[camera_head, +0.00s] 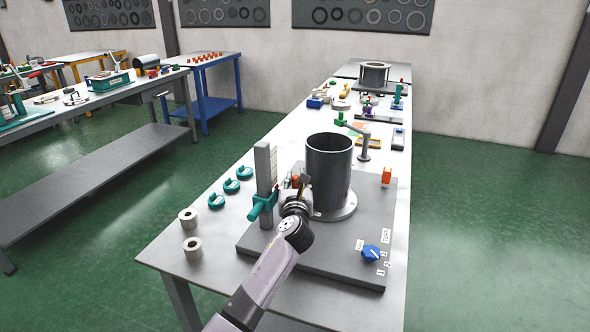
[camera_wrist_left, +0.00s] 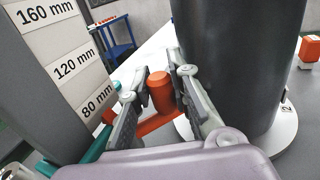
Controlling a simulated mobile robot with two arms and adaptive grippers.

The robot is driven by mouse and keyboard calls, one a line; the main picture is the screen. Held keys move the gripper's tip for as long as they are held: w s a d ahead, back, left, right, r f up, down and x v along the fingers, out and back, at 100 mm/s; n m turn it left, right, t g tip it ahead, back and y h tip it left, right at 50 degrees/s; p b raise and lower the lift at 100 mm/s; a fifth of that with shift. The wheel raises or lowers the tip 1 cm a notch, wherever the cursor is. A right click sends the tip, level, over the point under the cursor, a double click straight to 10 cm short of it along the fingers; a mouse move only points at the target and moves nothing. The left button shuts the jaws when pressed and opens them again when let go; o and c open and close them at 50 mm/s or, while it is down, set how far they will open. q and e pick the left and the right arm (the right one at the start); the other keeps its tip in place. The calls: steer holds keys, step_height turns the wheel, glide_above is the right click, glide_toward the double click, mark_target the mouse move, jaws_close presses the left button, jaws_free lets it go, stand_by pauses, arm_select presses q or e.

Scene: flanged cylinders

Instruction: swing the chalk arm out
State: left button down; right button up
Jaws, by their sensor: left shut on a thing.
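The grey post (camera_head: 265,172) with a height scale stands on a dark base plate and carries a teal carriage (camera_head: 262,205). In the left wrist view an orange arm (camera_wrist_left: 150,123) runs from the teal part (camera_wrist_left: 100,145) toward the cylinder and bears an upright orange knob (camera_wrist_left: 161,92). My left gripper (camera_head: 302,184) is shut on this knob, one finger on each side. The dark cylinder (camera_head: 328,172) stands upright on its pale flange (camera_head: 338,213), just right of the gripper. My gripper hides most of the orange arm in the head view. My right gripper is out of view.
The base plate (camera_head: 315,262) also bears a blue knob (camera_head: 371,252) and an orange block (camera_head: 386,176). More fixtures stand farther back.

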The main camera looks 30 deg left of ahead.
arm_select(q)
steer(key=h+p, duration=0.1)
steer(key=m+t+h+p, duration=0.1)
steer(key=m+p, duration=0.1)
steer(key=shift+s+d+r+t+h, duration=0.2)
steer(key=shift+s+r+t+h, duration=0.1)
steer(key=shift+r+h, duration=0.1)
steer(key=shift+d+f+m+t+h+p, duration=0.2)
steer(key=shift+f+m+t+h+p, duration=0.15)
steer(key=shift+m+h+p, duration=0.3)
steer(key=shift+d, duration=0.1)
steer(key=c, duration=1.4)
jaws_free()
steer(key=shift+f, duration=0.1)
steer(key=shift+c, duration=0.2)
steer(key=shift+s, duration=0.1)
steer(key=v, duration=1.2)
steer(key=shift+c, duration=0.2)
